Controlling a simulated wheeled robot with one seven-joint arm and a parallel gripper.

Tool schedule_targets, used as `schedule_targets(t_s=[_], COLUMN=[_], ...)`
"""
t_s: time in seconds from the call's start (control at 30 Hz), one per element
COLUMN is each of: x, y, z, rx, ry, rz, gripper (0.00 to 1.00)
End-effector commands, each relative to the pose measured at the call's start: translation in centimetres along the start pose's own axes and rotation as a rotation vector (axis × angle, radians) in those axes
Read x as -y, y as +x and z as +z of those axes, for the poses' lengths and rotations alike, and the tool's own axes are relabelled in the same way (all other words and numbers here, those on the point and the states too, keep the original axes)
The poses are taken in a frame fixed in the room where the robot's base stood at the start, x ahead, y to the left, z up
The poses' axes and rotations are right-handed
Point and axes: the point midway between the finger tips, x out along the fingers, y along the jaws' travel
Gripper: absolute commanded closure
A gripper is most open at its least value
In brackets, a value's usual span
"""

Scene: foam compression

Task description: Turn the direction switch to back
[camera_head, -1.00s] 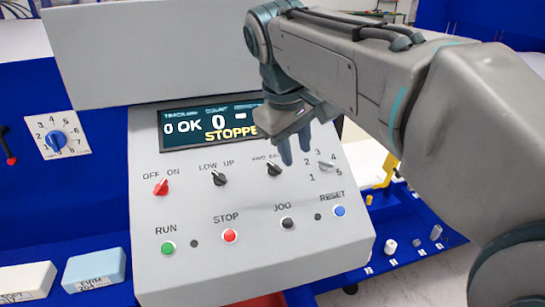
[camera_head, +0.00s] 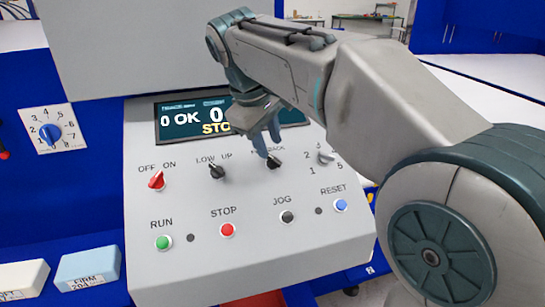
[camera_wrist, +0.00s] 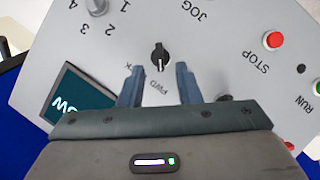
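The direction switch (camera_head: 274,161) is a black knob on the grey control panel, right of the LOW/UP knob. Its label is partly covered in the head view, with "BACK" partly readable. In the wrist view the direction switch (camera_wrist: 160,57) lies just beyond and between the fingertips, with "FWD" printed below it. My gripper (camera_head: 267,146) is over the panel just above the switch. In the wrist view my gripper (camera_wrist: 158,72) is open, its two blue fingers apart with nothing between them. Whether a finger touches the knob cannot be told.
Nearby are the black LOW/UP knob (camera_head: 217,170), the red OFF/ON switch (camera_head: 156,181), the numbered knob (camera_head: 325,156), and the RUN (camera_head: 163,242), STOP (camera_head: 227,229), JOG (camera_head: 287,216) and RESET (camera_head: 340,205) buttons. The screen (camera_head: 178,121) is partly hidden by my arm.

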Motion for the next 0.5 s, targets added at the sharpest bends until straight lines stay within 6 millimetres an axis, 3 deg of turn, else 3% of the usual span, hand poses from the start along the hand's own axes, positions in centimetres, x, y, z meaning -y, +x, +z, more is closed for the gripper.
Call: schedule_targets(t_s=[0.2,0.5], x=[0.0,0.0], y=[3.4,4.5], z=[0.0,0.0], rx=[0.0,-0.001], ry=[0.0,0.001], rz=[0.0,0.0], gripper=[0.69,0.69])
